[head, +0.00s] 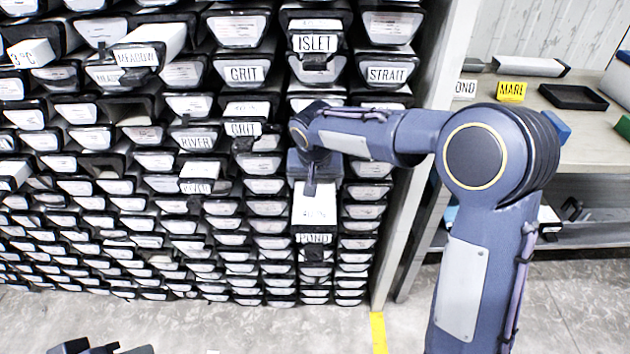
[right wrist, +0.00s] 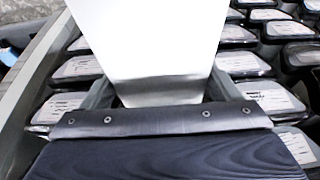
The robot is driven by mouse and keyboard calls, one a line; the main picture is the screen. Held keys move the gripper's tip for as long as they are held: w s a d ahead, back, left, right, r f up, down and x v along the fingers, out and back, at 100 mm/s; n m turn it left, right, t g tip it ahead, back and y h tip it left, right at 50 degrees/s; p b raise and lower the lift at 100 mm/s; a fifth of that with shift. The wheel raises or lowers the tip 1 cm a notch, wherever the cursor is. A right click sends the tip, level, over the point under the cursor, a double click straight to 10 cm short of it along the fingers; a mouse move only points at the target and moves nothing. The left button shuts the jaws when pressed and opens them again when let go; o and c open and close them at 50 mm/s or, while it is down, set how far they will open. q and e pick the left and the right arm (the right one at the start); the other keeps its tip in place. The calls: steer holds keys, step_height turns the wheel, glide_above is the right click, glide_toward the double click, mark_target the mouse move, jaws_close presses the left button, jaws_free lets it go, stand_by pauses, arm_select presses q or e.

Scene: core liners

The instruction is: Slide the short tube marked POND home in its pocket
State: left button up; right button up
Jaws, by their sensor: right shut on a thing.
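The short white tube (head: 314,208) is in the lower middle of the rack in the head view, above a plate marked POND (head: 313,238). It sticks out of the rack face. I cannot tell how deep it sits. My right gripper (head: 311,187) is shut on it, its arm reaching in from the right. In the right wrist view the white tube (right wrist: 150,45) lies between the jaws (right wrist: 158,100), filling the gap. The pocket mouth is hidden. Part of what looks like my left gripper (head: 95,348) shows at the bottom left edge, away from the rack.
The rack (head: 180,160) is packed with white-ended liners in dark pockets. Tubes at MEADOW (head: 137,57) and the left edge (head: 32,53) stick out. A rack upright (head: 425,150) stands right of the pocket. A shelf at right holds a MARL plate (head: 511,91) and black tray (head: 572,97).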

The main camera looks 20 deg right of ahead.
steer(key=shift+w+d+r+p, duration=0.1)
steer(key=shift+w+d+p, duration=0.1)
steer(key=shift+w+p, duration=0.4)
steer(key=shift+w+d+r+p, duration=0.1)
steer(key=shift+w+d+p, duration=0.1)
steer(key=shift+w, duration=0.7)
steer(key=o, duration=1.8)
steer(key=shift+f, duration=0.1)
steer(key=shift+s+r, duration=0.15)
steer(key=shift+r, duration=0.3)
steer(key=v, duration=0.2)
steer(key=s+v, duration=0.1)
steer(key=v, duration=0.1)
steer(key=shift+s+a+r, duration=0.1)
steer(key=shift+a, duration=0.15)
steer(key=b, duration=0.2)
glide_toward(315, 209)
steer(key=x, duration=0.5)
steer(key=shift+f, duration=0.25)
steer(key=shift+p, duration=0.3)
